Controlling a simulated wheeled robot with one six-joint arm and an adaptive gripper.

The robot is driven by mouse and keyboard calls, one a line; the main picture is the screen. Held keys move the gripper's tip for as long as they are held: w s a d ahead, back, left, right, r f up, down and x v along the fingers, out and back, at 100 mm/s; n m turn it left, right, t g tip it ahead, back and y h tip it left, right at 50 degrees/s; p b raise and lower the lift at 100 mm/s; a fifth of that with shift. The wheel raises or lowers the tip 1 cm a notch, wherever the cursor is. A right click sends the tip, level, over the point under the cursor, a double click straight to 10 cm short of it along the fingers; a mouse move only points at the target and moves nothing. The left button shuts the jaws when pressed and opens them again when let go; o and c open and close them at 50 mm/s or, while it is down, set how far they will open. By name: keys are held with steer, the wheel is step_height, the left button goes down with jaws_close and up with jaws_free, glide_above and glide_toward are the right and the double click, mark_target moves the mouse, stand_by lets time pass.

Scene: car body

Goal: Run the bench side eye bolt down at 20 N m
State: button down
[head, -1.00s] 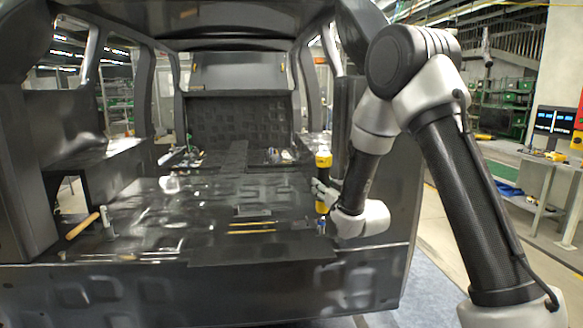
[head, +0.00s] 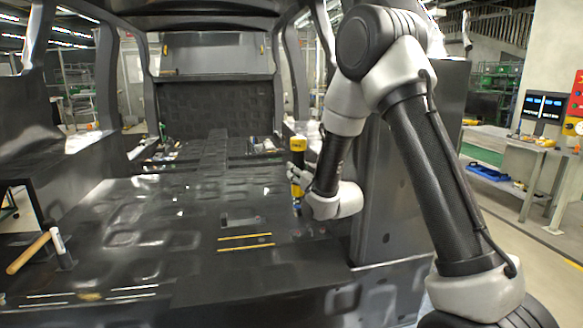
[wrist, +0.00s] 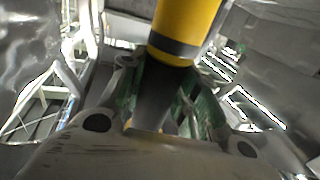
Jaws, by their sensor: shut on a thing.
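My gripper (head: 294,177) is shut on a yellow and black power tool (head: 297,145), held upright over the right part of the dark car floor. In the wrist view the tool's yellow body with a dark band (wrist: 183,30) rises between the green-padded fingers (wrist: 170,100).
A hammer (head: 30,252) with a wooden handle lies on the car floor (head: 130,215) at the left. Two thin yellow strips (head: 245,242) lie near the middle. Small items (head: 165,152) sit further back. A bench with a monitor (head: 545,107) stands outside at right.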

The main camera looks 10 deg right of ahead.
mark_target(301, 194)
steer(key=shift+w+f, duration=0.1)
steer(key=shift+w, duration=0.05)
steer(key=shift+f, duration=3)
steer(key=shift+s+f, duration=0.2)
steer(key=shift+f, duration=0.6)
stand_by(1.6)
